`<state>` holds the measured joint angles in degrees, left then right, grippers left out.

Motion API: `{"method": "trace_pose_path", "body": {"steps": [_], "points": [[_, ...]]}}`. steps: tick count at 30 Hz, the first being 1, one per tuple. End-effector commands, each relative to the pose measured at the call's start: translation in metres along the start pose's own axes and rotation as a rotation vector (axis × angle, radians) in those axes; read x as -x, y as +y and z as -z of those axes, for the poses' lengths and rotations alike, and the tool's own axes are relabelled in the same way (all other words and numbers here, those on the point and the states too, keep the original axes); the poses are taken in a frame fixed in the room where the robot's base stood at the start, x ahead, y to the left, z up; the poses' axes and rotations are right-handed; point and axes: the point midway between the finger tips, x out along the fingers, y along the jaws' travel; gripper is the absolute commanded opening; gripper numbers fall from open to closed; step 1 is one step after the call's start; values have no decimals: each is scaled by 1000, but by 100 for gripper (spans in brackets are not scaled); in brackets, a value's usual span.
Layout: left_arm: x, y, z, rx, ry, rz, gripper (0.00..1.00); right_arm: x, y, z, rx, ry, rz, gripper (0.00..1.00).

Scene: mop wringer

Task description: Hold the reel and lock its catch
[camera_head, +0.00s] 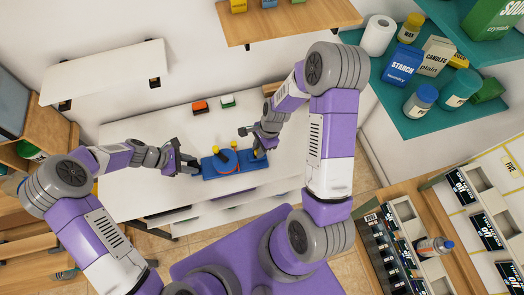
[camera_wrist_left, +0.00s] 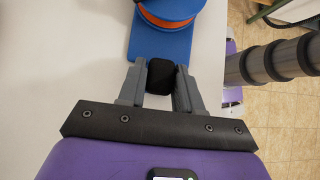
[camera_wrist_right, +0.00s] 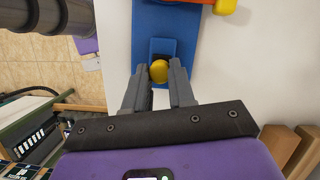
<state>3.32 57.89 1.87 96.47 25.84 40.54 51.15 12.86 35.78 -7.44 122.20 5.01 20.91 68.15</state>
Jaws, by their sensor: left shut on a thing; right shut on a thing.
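The reel (camera_head: 226,160) is a blue and orange drum on a blue base board (camera_head: 208,173) on the white table. In the left wrist view the reel (camera_wrist_left: 168,12) shows at the top, partly cut off. My left gripper (camera_wrist_left: 159,70) is shut on a black grip (camera_wrist_left: 160,74) at the near end of the board. My right gripper (camera_wrist_right: 159,72) is shut on a yellow knob (camera_wrist_right: 159,71), which sits on a blue catch piece (camera_wrist_right: 162,48) at the board's other end. Whether the catch is locked cannot be told.
A wooden shelf (camera_head: 285,22) hangs above the back. A teal shelf (camera_head: 398,120) with bottles and boxes is at the right. Table left of the board is clear.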

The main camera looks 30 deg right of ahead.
Motion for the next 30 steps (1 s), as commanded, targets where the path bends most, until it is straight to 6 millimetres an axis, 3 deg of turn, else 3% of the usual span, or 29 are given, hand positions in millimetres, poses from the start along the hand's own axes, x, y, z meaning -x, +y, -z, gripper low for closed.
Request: {"method": "trace_pose_path", "body": {"steps": [12,13,18,30], "points": [[-1,0,-1,-1,-2,2,0,-2,-2,-8,2,-2,-1,0],[-1,0,-1,-1,-2,2,0,-2,-2,-7,2,-2,-1,29],[-1,0,-1,-1,-2,2,0,-2,-2,-7,1,-1,-1,54],[-1,0,-1,0,-2,2,0,7,-3,-6,0,1,4,54]]}}
